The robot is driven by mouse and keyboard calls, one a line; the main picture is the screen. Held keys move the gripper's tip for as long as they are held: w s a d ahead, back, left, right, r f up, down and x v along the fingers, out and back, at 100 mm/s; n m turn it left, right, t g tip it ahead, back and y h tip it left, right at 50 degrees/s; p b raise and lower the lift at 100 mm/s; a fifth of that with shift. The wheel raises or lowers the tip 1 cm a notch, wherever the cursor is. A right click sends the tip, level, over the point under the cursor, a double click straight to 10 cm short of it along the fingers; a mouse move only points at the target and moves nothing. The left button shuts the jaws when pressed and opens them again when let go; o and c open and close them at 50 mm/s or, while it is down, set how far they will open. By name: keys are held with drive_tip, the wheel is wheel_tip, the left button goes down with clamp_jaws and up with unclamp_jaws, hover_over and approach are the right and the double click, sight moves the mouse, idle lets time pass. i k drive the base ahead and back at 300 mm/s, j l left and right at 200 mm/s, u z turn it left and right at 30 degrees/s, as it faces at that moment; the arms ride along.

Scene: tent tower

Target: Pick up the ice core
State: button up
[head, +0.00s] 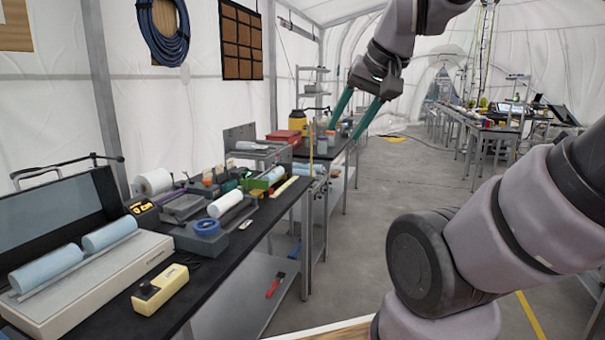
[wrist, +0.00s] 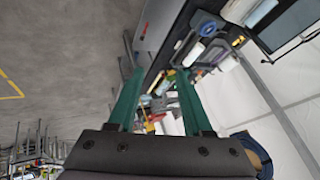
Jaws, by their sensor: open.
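Several pale cylinders that look like ice cores are on the black bench at left in the head view, and I cannot tell which one is meant. Two pale blue core pieces (head: 45,268) (head: 110,233) lie end to end in an open case. A whitish cylinder (head: 226,203) lies on a dark holder in mid-bench, and a pale blue one (head: 271,176) lies further back. My gripper (head: 346,130) is open and empty, raised to the right of the benches and apart from the cylinders. Its green fingers (wrist: 158,76) frame distant bench items in the wrist view.
The open case (head: 125,275) and a cream device (head: 160,290) take up the near bench. Red and yellow containers (head: 283,137) stand on the farther bench. The grey floor (head: 375,225) right of the benches is clear.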

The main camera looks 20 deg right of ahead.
sight(295, 171)
drive_tip(key=i+l, duration=0.65)
drive_tip(key=i, duration=0.3)
drive_tip(key=i+l, duration=0.35)
drive_tip(key=i+u, duration=0.1)
drive_tip(key=u, duration=3.25)
drive_tip(key=z, duration=3.5)
drive_tip(key=i+l+u, duration=0.25)
drive_tip(key=i+l, duration=0.35)
